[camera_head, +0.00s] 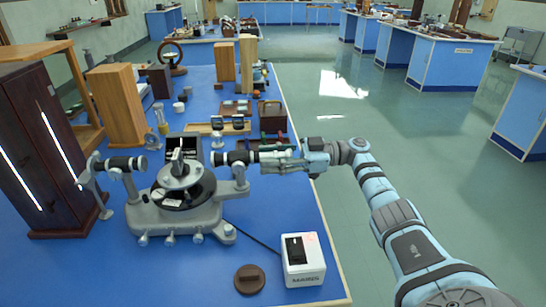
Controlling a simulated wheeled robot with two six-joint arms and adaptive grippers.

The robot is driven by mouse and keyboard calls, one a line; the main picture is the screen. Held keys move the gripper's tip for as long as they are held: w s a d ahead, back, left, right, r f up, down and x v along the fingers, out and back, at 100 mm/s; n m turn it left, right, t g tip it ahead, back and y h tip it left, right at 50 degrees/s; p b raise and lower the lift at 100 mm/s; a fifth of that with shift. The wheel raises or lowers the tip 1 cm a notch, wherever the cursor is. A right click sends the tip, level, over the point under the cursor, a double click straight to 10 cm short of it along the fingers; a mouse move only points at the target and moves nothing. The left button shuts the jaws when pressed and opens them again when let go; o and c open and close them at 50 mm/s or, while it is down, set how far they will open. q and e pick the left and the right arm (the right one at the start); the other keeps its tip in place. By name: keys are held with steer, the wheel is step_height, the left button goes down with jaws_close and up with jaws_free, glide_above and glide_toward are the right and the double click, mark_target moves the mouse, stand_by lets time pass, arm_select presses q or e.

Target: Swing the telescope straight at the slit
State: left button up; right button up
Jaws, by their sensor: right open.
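A grey spectrometer (180,210) stands on the blue bench, with a round table and prism-like piece (178,165) at its middle. One dark tube (127,163) with a light end points left, toward the tall dark cabinet; it looks like the collimator, and its slit is too small to make out. The other dark tube, apparently the telescope (238,157), points right, roughly opposite. My right gripper (277,159) is open at the telescope's outer end, reaching in from the right. Whether its fingers straddle the tube or touch it cannot be told. My left gripper is not in view.
A dark cabinet (35,140) with bright vertical strips stands at left. A white box (302,260) with a cable and a brown round lid (249,279) lie in front. Wooden blocks (117,105), small jars and a tray (217,127) stand behind. The floor at right is open.

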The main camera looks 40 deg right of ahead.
steer(key=v, duration=0.7)
steer(key=shift+d, duration=0.1)
